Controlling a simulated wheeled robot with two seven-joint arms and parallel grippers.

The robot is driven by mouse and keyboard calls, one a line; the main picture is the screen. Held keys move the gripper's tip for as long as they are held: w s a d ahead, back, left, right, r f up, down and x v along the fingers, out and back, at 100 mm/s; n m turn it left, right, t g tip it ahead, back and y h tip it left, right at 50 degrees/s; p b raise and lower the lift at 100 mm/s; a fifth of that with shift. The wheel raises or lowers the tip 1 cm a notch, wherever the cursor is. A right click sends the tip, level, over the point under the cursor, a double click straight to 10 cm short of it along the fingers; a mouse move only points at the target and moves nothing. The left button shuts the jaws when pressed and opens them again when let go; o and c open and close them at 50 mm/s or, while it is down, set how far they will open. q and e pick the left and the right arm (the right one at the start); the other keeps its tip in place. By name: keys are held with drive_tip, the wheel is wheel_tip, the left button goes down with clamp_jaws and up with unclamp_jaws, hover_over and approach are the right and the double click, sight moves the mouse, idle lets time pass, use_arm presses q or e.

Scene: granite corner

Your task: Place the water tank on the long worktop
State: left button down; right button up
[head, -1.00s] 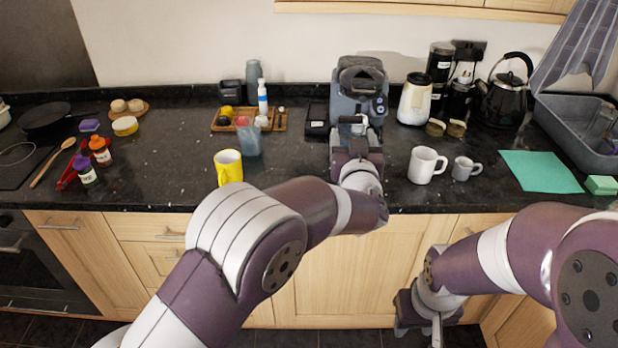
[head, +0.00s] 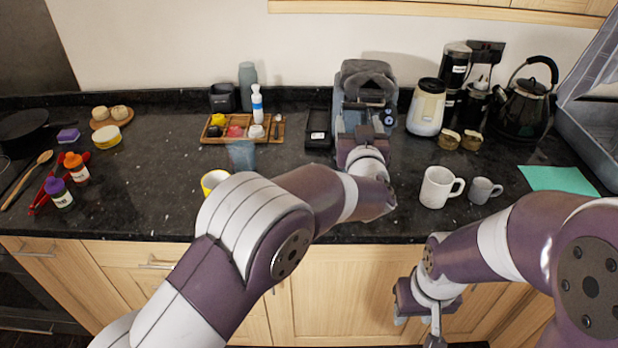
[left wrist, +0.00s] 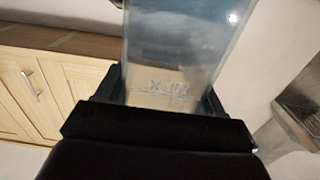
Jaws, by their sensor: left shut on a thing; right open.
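A clear, box-shaped water tank (left wrist: 175,45) fills the middle of the left wrist view, with faint markings on its wall. My left gripper (left wrist: 165,95) is shut on it. In the head view my left gripper (head: 362,150) is in front of the grey coffee machine, above the front part of the long worktop (head: 140,185). The tank's outline is hard to separate from the machine there, and I cannot tell whether they touch. My right gripper (head: 418,312) is open and empty, low in front of the cabinet doors.
The coffee machine (head: 351,108) stands at the back. A translucent bluish container (head: 241,154), a yellow mug (head: 212,181) and a wooden tray (head: 212,138) stand left; a white mug (head: 437,188) and grey mug (head: 482,190) right. The left-centre worktop has free room.

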use_arm(q)
drive_tip(key=w+a+f+p, duration=0.2)
drive_tip(key=w+a+f, duration=0.2)
drive_tip(key=a+f, duration=0.6)
drive_tip(key=shift+w+f+p, duration=0.15)
drive_tip(key=shift+w+p, duration=0.1)
drive_tip(key=shift+p, duration=0.15)
drive_tip(key=shift+f, duration=0.15)
drive_tip(key=shift+c, duration=0.7)
unclamp_jaws()
drive_tip(key=shift+s, duration=0.1)
